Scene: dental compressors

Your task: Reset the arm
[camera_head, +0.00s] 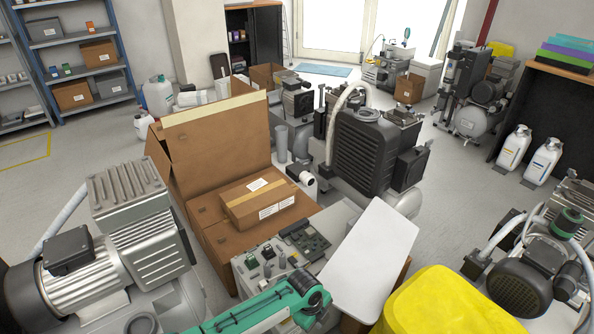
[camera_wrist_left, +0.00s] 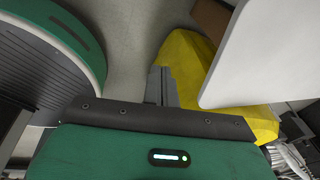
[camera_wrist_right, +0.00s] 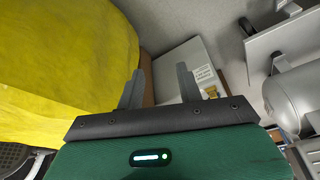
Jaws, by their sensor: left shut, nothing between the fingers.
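My left gripper (camera_wrist_left: 161,86) is shut and empty in the left wrist view, its fingers together over the grey floor. A yellow cover (camera_wrist_left: 196,58) is close to the right of the fingers, and a white panel (camera_wrist_left: 272,55) lies further right. In the head view my green left arm comes in at the bottom centre; its fingers cannot be made out there. My right gripper (camera_wrist_right: 160,86) is open in the right wrist view, its two fingers apart with nothing held between them. My right gripper cannot be made out in the head view.
In the head view, a white board (camera_head: 370,258) and a yellow cover (camera_head: 445,305) lie beside my left arm. An open cardboard box (camera_head: 215,135) with a smaller taped box (camera_head: 258,200) stands behind. Compressors (camera_head: 375,150) crowd the middle. Free floor shows at right (camera_head: 450,190).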

